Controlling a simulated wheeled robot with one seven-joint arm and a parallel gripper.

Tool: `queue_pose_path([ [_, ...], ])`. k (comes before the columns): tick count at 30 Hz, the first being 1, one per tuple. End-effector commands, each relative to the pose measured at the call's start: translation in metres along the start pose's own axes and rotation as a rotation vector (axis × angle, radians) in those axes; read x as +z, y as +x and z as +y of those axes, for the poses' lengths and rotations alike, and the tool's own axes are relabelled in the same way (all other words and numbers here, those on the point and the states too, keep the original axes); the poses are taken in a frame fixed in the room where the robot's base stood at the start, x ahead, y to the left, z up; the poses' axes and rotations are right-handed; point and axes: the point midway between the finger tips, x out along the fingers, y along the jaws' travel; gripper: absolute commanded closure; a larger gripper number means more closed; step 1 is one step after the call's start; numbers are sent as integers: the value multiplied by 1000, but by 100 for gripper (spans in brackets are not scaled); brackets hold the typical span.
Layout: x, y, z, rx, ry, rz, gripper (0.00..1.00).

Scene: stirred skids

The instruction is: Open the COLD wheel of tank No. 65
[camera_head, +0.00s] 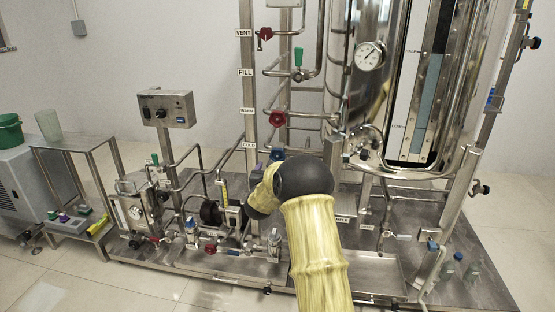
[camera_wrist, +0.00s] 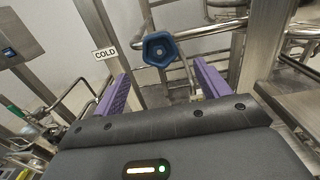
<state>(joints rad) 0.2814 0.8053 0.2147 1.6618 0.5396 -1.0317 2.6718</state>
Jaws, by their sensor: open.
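The blue hand wheel (camera_wrist: 160,50) sits on a horizontal pipe just beyond my fingers in the wrist view, close to the white COLD label (camera_wrist: 104,53). In the head view the blue wheel (camera_head: 277,154) shows just above my arm, right of the COLD label (camera_head: 250,145). My gripper (camera_wrist: 160,73) is open, with one purple finger on each side and the wheel ahead of the gap, seemingly apart from it.
A red wheel (camera_head: 279,118) is on the pipe above the blue one. A green handle (camera_head: 298,57) and another red wheel (camera_head: 265,33) are higher. A steel post (camera_head: 247,90) stands left of them. A control box (camera_head: 167,108) and pump pipework fill the left.

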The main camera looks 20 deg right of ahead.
Motion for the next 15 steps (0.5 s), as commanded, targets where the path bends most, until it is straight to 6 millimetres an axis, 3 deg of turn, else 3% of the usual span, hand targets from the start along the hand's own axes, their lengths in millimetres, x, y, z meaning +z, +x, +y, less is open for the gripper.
queue_pose_path([
  [15,-1,64,0,0,0,-1,25],
])
